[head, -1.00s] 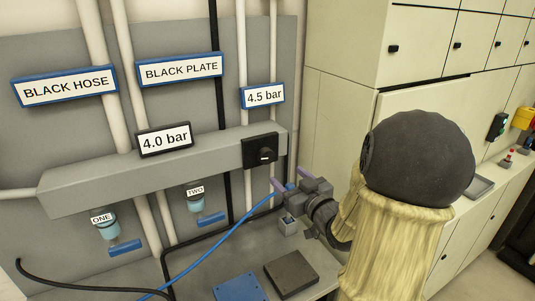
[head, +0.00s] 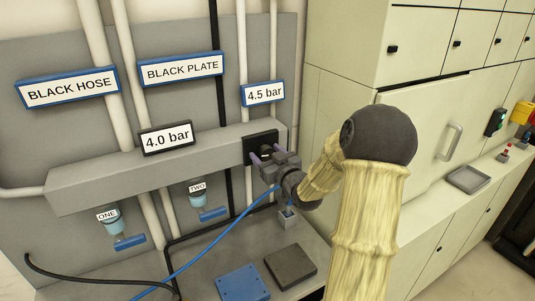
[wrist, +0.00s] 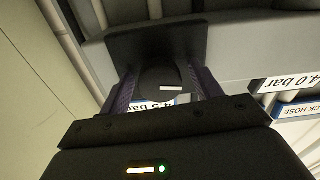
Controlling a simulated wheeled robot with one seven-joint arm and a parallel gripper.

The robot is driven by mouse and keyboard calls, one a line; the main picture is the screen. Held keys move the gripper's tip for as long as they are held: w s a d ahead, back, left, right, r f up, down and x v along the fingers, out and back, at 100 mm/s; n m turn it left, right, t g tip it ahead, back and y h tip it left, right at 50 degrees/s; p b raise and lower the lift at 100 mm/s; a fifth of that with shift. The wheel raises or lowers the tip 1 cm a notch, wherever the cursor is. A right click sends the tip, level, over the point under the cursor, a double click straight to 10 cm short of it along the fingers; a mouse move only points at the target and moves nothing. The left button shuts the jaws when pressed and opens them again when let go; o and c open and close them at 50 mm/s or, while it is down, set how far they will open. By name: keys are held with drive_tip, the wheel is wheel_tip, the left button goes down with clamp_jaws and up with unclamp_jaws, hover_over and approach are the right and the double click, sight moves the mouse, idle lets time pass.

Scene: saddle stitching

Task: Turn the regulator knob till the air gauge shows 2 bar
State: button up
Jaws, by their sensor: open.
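The regulator knob (wrist: 160,78) is black with a white mark, on a square black plate (head: 261,141) at the right end of the grey manifold. A black-framed display (head: 167,138) on the manifold reads 4.0 bar. A blue-framed sign (head: 264,93) above the knob reads 4.5 bar. My gripper (head: 260,156) is open in front of the knob, which it partly hides in the head view. In the wrist view, its two purple-lined fingers (wrist: 165,88) stand on either side of the knob. I cannot tell whether they touch it.
Signs reading BLACK HOSE (head: 68,87) and BLACK PLATE (head: 180,69) hang on the left. Valves ONE (head: 108,217) and TWO (head: 198,188) sit under the manifold. A blue hose (head: 215,235) runs below my gripper. Blue (head: 242,283) and black (head: 290,267) plates lie on the bench.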

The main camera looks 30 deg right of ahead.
drive_tip(key=shift+c, duration=0.2)
drive_tip(key=c, duration=0.9)
drive_tip(key=shift+c, duration=0.2)
drive_tip(key=shift+f+n+b, duration=0.15)
drive_tip(key=shift+n+b, duration=0.25)
drive_tip(key=shift+b, duration=0.35)
drive_tip(key=n+b, duration=0.2)
drive_tip(key=b, duration=0.2)
drive_tip(key=shift+f, duration=0.15)
drive_tip(key=n+b, duration=0.4)
drive_tip(key=b, duration=0.3)
drive_tip(key=shift+n, duration=0.3)
drive_tip(key=n+b, duration=0.3)
drive_tip(key=b, duration=0.1)
drive_tip(key=shift+n+b, duration=0.3)
drive_tip(key=shift+b, duration=0.1)
drive_tip(key=n+b, duration=0.3)
drive_tip(key=shift+r, duration=0.25)
